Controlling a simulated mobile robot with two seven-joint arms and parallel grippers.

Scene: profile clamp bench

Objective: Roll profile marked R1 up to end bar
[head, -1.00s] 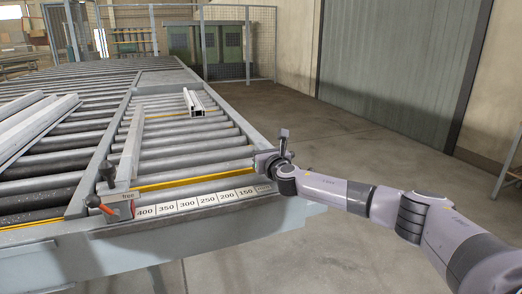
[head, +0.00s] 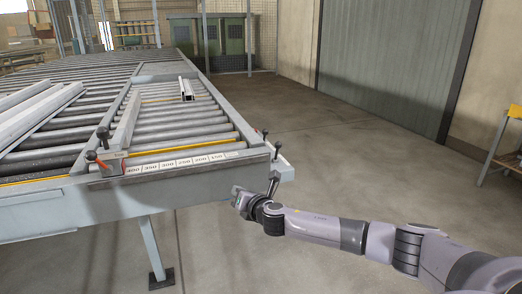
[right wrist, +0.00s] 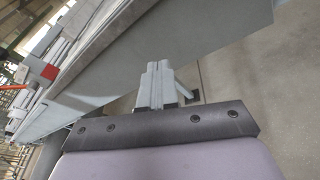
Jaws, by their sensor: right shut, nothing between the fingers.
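A short light-grey profile (head: 187,89) with a dark open end lies on the rollers of the right-hand lane, toward its far end. I cannot read a mark on it. A grey bar (head: 125,122) runs lengthwise along the left of this lane. A crosswise front bar (head: 205,172) with a number scale closes the near end; I cannot tell if it is the end bar. My right gripper (head: 274,180) is outside the bench, below its front right corner, far from the profile. In the right wrist view its fingers (right wrist: 155,86) are shut and empty. My left gripper is not in view.
Levers with black knobs stand at the front left (head: 102,132) and front right (head: 265,132) corners of the lane. Longer profiles (head: 35,115) lie on the left rollers. A yellow-topped stand (head: 515,112) is at the right. The floor right of the bench is open.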

